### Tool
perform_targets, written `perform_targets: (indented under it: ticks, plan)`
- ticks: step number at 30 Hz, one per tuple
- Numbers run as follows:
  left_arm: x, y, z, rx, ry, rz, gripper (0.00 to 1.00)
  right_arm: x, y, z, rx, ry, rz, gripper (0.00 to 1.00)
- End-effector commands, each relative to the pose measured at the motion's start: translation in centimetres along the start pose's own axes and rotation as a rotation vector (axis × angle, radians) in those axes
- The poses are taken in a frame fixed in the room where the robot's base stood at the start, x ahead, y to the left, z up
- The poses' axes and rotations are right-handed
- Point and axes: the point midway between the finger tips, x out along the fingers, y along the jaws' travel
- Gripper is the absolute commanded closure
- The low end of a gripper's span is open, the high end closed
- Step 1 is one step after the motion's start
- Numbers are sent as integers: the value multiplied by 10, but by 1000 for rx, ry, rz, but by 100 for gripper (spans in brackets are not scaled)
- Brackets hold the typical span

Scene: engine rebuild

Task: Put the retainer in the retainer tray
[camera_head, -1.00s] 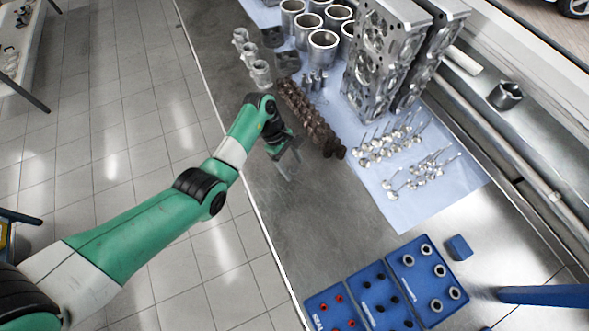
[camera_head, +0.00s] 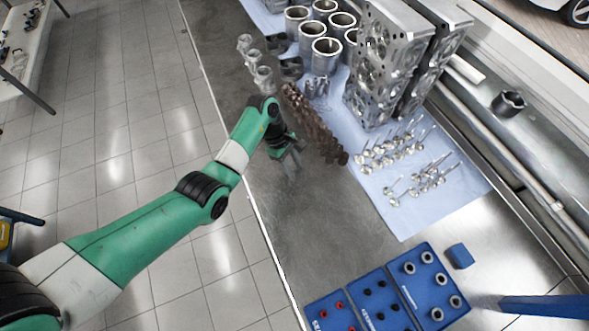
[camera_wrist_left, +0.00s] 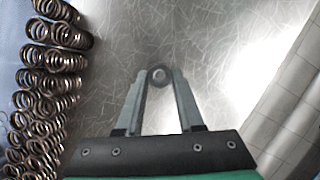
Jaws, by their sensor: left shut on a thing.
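My left gripper (camera_head: 292,166) is over the bare metal bench top, beside the row of dark springs. In the left wrist view its fingers (camera_wrist_left: 159,80) are shut on a small grey ring, the retainer (camera_wrist_left: 159,76), held at the fingertips. The retainer is too small to make out in the head view. A blue tray (camera_head: 424,281) with several grey ring-shaped parts lies near the bottom, well away from the gripper. I cannot tell from labels which tray is the retainer tray. My right gripper is not in view.
Dark coil springs (camera_head: 315,128) stand close to the gripper; they also fill the left of the wrist view (camera_wrist_left: 45,90). Two more blue trays hold black parts (camera_head: 381,300) and red parts (camera_head: 333,297). Valves (camera_head: 400,150) lie on a blue cloth. The bench between gripper and trays is clear.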

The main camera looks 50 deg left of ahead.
Motion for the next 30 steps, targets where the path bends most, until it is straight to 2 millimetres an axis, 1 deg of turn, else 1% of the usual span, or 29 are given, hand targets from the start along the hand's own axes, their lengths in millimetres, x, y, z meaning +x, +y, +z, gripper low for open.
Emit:
perform_targets:
  ticks: [1, 3, 5, 9, 11, 13, 18, 21, 25, 30]
  plan:
    - [-10, 1, 4, 1, 0, 2, 100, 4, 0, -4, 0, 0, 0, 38]
    - [-23, 1, 9, 1, 0, 3, 100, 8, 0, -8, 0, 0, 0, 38]
    - [-30, -7, 12, 1, 0, 2, 100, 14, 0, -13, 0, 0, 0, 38]
    - [-61, -33, 25, 1, 0, 4, 100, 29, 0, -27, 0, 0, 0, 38]
    - [-81, -44, 33, -2, -1, -2, 100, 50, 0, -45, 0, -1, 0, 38]
    - [-92, -56, 38, -2, -1, -3, 100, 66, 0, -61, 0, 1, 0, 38]
    - [-103, -97, 42, -3, -1, -4, 100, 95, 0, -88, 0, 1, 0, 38]
    - [-108, -116, 44, -2, -1, -3, 100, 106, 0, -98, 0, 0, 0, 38]
    - [-111, -132, 45, -2, -1, -2, 100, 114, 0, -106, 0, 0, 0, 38]
    - [-111, -140, 45, -1, -1, 0, 100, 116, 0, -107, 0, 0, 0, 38]
